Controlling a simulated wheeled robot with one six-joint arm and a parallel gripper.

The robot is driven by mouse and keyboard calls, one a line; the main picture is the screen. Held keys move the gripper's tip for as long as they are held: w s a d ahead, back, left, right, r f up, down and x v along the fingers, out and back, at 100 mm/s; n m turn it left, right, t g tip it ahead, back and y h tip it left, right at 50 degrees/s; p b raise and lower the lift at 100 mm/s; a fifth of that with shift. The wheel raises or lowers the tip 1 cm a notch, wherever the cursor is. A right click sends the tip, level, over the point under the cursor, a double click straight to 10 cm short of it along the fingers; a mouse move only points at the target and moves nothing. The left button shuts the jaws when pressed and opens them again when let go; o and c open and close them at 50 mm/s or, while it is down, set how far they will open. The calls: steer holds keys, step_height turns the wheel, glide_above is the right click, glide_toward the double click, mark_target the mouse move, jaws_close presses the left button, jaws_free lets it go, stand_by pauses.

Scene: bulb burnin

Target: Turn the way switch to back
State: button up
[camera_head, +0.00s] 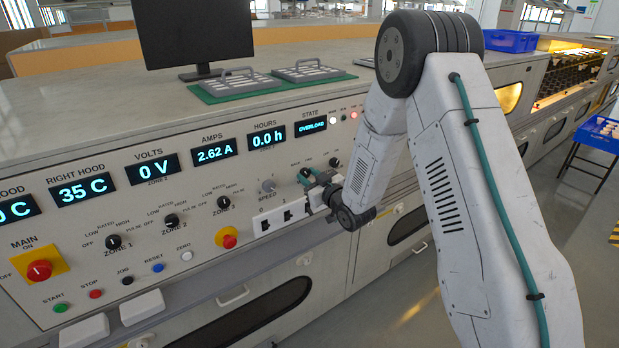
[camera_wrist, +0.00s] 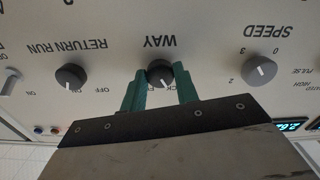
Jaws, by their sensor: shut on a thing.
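The way switch (camera_wrist: 160,74) is a dark round knob with a pale pointer line, under the label WAY, which appears upside down in the wrist view. My gripper (camera_wrist: 160,88) has its two green fingers on either side of the knob, shut on it. The fingers partly cover the position lettering, so which position the knob points to cannot be read surely. In the head view my gripper (camera_head: 312,183) is at the panel right of the speed knob, and the way switch is hidden behind it.
The speed knob (camera_wrist: 259,71) and the return run knob (camera_wrist: 70,77) flank the way switch closely. The state display (camera_head: 312,126) reads OVERLOAD. A red-and-yellow emergency knob (camera_head: 229,239) is farther left.

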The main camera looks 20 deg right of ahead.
steer(key=shift+n, duration=0.3)
steer(key=o, duration=1)
steer(key=shift+s, duration=0.1)
steer(key=v, duration=0.7)
steer(key=shift+s+d, duration=0.1)
steer(key=shift+s, duration=0.2)
